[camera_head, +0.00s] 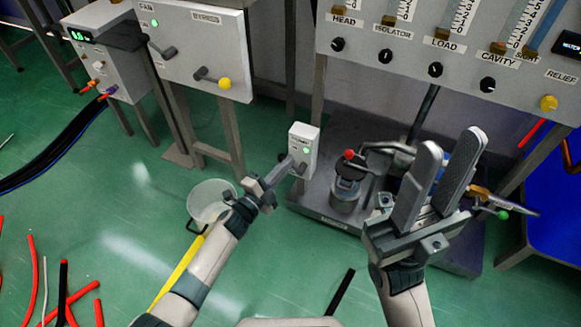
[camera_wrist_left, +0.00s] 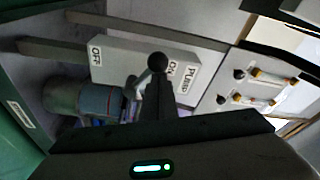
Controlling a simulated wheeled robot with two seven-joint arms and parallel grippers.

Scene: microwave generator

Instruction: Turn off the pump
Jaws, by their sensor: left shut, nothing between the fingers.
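The pump switch box (camera_head: 304,141) is a small white box with a lit green light, standing in front of a grey metal tray. In the left wrist view the box (camera_wrist_left: 118,62) carries the labels OFF, ON and PUMP. Its lever ends in a black ball (camera_wrist_left: 158,62), near the ON label. My left gripper (camera_head: 284,172) is shut and empty at the lower part of the box. In the left wrist view its fingertips (camera_wrist_left: 158,85) are right at the ball; I cannot tell whether they touch. My right gripper (camera_head: 452,145) is open and empty, pointing up.
A pump-like canister with a red knob (camera_head: 346,180) stands on the tray right of the box. A clear bucket (camera_head: 209,199) is on the green floor to the left. The bypass panel (camera_head: 205,45) and the flow-gauge panel (camera_head: 425,60) stand behind.

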